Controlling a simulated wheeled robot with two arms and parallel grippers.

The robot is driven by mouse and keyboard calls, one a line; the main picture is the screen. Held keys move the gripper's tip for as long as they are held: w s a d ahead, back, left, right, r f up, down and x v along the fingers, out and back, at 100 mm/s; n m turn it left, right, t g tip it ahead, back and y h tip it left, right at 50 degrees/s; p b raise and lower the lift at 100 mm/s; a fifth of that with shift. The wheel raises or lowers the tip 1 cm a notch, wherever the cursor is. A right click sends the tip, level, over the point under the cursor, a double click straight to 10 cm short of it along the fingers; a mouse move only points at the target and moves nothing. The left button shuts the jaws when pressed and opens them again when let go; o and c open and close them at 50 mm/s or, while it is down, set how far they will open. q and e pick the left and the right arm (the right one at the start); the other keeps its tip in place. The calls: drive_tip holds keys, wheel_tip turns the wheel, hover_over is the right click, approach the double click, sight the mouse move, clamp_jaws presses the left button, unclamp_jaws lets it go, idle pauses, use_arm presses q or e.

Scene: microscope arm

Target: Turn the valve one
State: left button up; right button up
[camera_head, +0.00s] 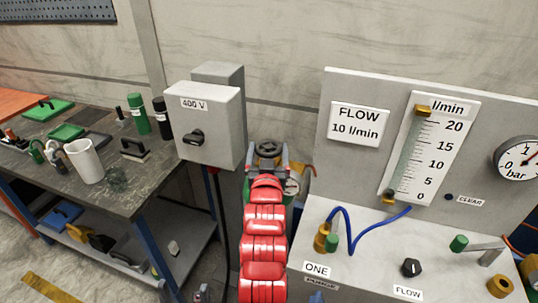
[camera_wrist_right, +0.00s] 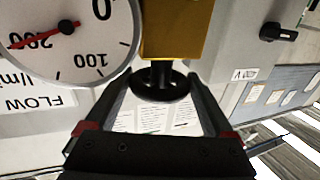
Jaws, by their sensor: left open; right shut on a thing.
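A black handwheel (camera_head: 267,149) stands at the far end of my right arm in the head view. My right gripper (camera_head: 267,163) is at it, with one finger on each side. In the right wrist view the handwheel (camera_wrist_right: 161,83) sits between the two fingers of my right gripper (camera_wrist_right: 163,90), below a yellow block (camera_wrist_right: 177,28). A plate marked ONE (camera_head: 317,269) is on the bench panel, near a brass fitting with a green knob (camera_head: 331,242).
A grey 400 V box (camera_head: 205,122) stands left of the handwheel. A panel with a flow scale (camera_head: 430,150) and a gauge (camera_head: 517,158) stands at the right, with a blue hose (camera_head: 370,226) before it. A cluttered workbench (camera_head: 125,190) is at the left.

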drive_tip(key=shift+a+f+m+h+b, duration=0.1)
drive_tip(key=shift+f+m+h+b, duration=0.15)
drive_tip(key=shift+h+b, duration=0.3)
drive_tip(key=shift+r+m+h, duration=0.2)
drive_tip(key=shift+m+h, duration=0.05)
drive_tip(key=shift+h, duration=0.1)
drive_tip(key=o, duration=1)
drive_tip(key=shift+o, duration=0.4)
drive_tip(key=shift+w, duration=0.1)
drive_tip(key=s+a+p, duration=0.1)
drive_tip(key=s+p, duration=0.1)
drive_tip(key=s, duration=1.5)
drive_tip(key=shift+s+a+p, duration=0.2)
drive_tip(key=shift+a+p, duration=0.15)
